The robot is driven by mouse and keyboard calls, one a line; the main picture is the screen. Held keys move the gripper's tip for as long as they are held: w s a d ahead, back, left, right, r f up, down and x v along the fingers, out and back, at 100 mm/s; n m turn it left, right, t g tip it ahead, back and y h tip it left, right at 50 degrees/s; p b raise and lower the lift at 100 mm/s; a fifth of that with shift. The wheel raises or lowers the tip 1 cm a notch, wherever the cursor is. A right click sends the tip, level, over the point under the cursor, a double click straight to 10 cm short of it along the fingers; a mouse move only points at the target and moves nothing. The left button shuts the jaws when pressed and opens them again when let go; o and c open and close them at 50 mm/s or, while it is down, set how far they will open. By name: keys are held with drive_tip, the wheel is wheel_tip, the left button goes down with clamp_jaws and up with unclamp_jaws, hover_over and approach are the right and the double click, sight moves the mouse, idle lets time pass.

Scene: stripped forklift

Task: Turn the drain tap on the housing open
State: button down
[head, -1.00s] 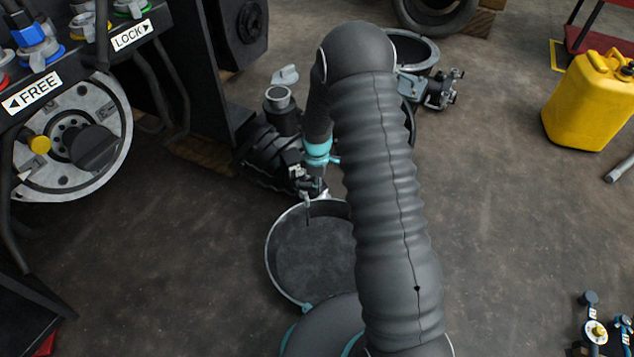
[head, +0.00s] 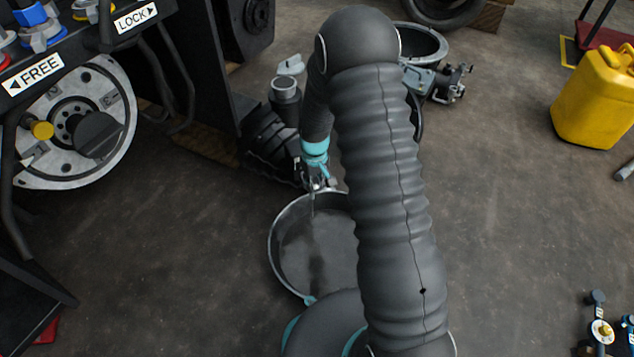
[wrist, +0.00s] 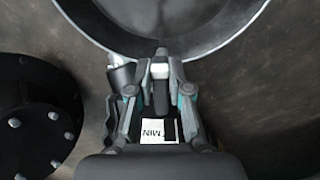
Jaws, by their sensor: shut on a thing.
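The black ribbed housing (head: 272,143) stands on the floor left of my arm in the head view. My gripper (head: 318,184) is at its lower right end, mostly hiding the drain tap there. In the wrist view my gripper (wrist: 160,105) is shut on the tap's grey lever (wrist: 160,72), between its two fingers. A drain pan (head: 275,262) lies below the tap, and its rim shows in the wrist view (wrist: 225,42). A thin pale line runs down from the tap into the pan, above a dark streak on the pan's inside.
A bolted black flange (wrist: 35,125) is close left of my gripper in the wrist view, with a partly hidden label (wrist: 152,131) between the fingers. A yellow canister (head: 593,100) stands at right.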

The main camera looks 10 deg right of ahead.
drive_tip(key=shift+a+m, duration=0.2)
drive_tip(key=shift+m, duration=0.4)
drive_tip(key=c, duration=1.1)
unclamp_jaws()
drive_tip(key=shift+a, duration=0.1)
drive_tip(key=shift+r, duration=0.1)
wheel_tip(320, 180, up, 12)
drive_tip(key=shift+f, duration=0.1)
drive_tip(key=shift+s, duration=0.1)
